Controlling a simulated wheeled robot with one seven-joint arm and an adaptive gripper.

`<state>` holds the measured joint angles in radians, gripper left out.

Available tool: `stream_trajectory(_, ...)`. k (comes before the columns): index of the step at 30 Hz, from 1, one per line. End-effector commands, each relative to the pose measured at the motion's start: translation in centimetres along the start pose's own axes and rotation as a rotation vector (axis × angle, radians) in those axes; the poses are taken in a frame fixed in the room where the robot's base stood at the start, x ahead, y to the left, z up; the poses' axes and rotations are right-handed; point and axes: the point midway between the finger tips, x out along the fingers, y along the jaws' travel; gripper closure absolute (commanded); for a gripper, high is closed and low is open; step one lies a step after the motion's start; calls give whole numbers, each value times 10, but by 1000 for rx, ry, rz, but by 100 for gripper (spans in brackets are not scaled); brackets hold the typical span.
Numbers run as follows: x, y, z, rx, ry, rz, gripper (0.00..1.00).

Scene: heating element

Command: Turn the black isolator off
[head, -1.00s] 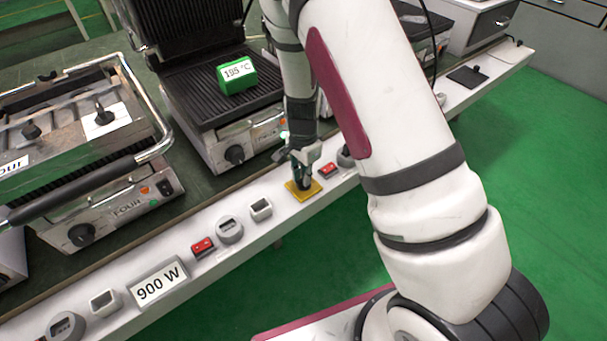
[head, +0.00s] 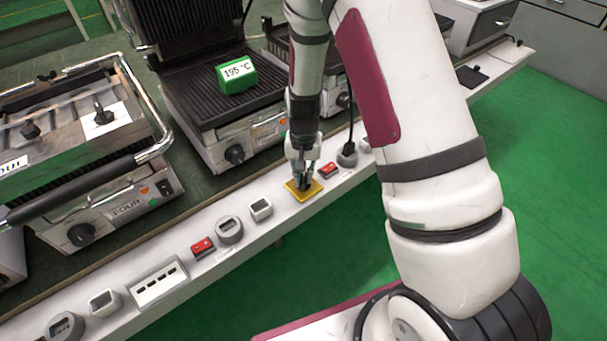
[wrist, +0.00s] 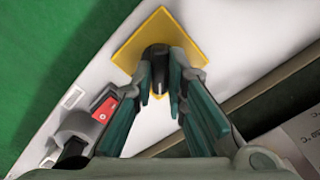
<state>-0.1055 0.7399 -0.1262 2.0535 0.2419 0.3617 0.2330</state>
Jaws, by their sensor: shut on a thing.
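The black isolator knob (wrist: 157,55) sits on a square yellow plate (wrist: 133,45) in the wrist view. The yellow plate (head: 291,190) also shows in the head view, on the white rail. My gripper (head: 304,178) points down onto the plate. In the wrist view my gripper (wrist: 162,82) has its green-grey fingers on either side of the knob, shut on it. The fingers hide part of the knob, and only its dark rounded end with a small pale mark shows clearly.
The white rail also carries a red switch (head: 328,171), a display (head: 158,284) showing dashes, and sockets. Contact grills stand behind it, one with a green block (head: 236,76) reading 195 °C. Green floor (head: 300,262) lies in front.

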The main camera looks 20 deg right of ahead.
Motion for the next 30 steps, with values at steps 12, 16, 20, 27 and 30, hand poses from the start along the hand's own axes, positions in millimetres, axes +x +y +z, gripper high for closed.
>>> stream_trajectory(12,0,0,0,-388,0,-1,100)
stream_trajectory(16,0,0,0,-498,0,-1,100)
stream_trajectory(20,0,0,0,-591,0,-1,100)
stream_trajectory(27,0,0,0,-715,1,0,100)
stream_trajectory(30,0,0,0,-743,1,0,100)
